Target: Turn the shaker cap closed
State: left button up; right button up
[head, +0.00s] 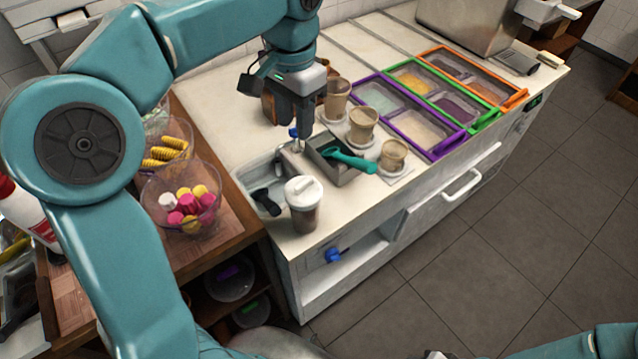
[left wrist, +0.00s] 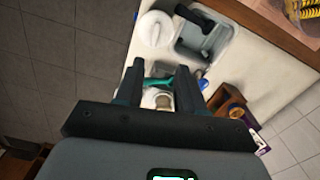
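The shaker (head: 303,216) is a clear, dark-filled cup standing upright at the counter's front left corner. Its white cap (head: 304,190) has a raised bar on top. In the left wrist view the cap (left wrist: 155,29) shows from above, beyond the fingertips and a little left. My left gripper (head: 302,128) hangs above the counter behind the shaker, near a small sink, apart from the cap. In the left wrist view its two fingers (left wrist: 158,70) stand apart with nothing held between them. Whether the cap is open or closed cannot be told.
A metal bin (head: 343,174) with a teal scoop (head: 350,158) stands right of the shaker. Several brown cups (head: 362,124) and topping trays (head: 435,148) lie further right. The sink (head: 262,184) is left. A bowl of sweets (head: 206,225) stands on the wooden table.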

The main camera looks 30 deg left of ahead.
pick_arm(q)
jog(key=d, duration=0.1)
send_near(304, 182)
notch_tip(304, 182, down, 8)
jog(key=shift+s, duration=0.1)
jog(key=shift+f, duration=0.25)
jog(key=shift+m, duration=0.3)
grip_shut()
